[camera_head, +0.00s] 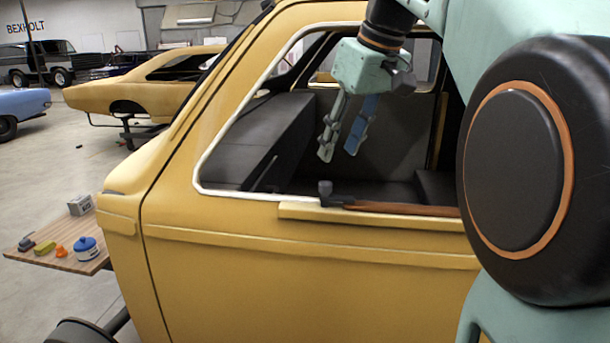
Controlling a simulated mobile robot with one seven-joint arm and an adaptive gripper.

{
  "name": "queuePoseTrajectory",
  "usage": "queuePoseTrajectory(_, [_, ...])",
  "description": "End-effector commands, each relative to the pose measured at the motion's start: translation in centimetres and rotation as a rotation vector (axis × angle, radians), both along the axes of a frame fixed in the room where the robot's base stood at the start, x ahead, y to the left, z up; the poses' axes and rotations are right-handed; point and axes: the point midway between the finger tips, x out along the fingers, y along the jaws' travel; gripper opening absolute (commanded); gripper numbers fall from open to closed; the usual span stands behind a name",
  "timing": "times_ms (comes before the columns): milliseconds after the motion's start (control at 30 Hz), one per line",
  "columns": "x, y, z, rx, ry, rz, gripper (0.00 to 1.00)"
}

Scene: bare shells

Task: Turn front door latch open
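The front door (290,265) of a yellow car shell fills the middle of the view, with an open, white-edged window. A small dark knob-like piece (325,190) stands on the window's lower edge; I cannot tell for sure whether it is the latch. A thin dark lever (267,174) shows just inside, left of the knob. My gripper (338,152) hangs in the window opening above the knob, fingers pointing down. Its two fingers are apart with nothing between them. It is clear of the knob in the picture; the depth between them is hard to judge.
The window frame (222,135) borders the opening around my gripper. Dark panels and seats show inside. Other car shells (150,85) stand behind on open floor.

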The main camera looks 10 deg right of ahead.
Motion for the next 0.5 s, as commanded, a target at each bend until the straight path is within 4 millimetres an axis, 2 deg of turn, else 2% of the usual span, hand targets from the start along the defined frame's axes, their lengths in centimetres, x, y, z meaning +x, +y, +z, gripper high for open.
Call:
queuePoseTrajectory(33, [0.2, 0.3, -1.1, 0.001, 0.004, 0.002, 0.37])
queuePoseTrajectory(300, [2.0, 1.1, -5.7, 0.002, 0.003, 0.0, 0.37])
queuePoseTrajectory(500, [2.8, 1.5, -7.7, 0.002, 0.001, -0.001, 0.37])
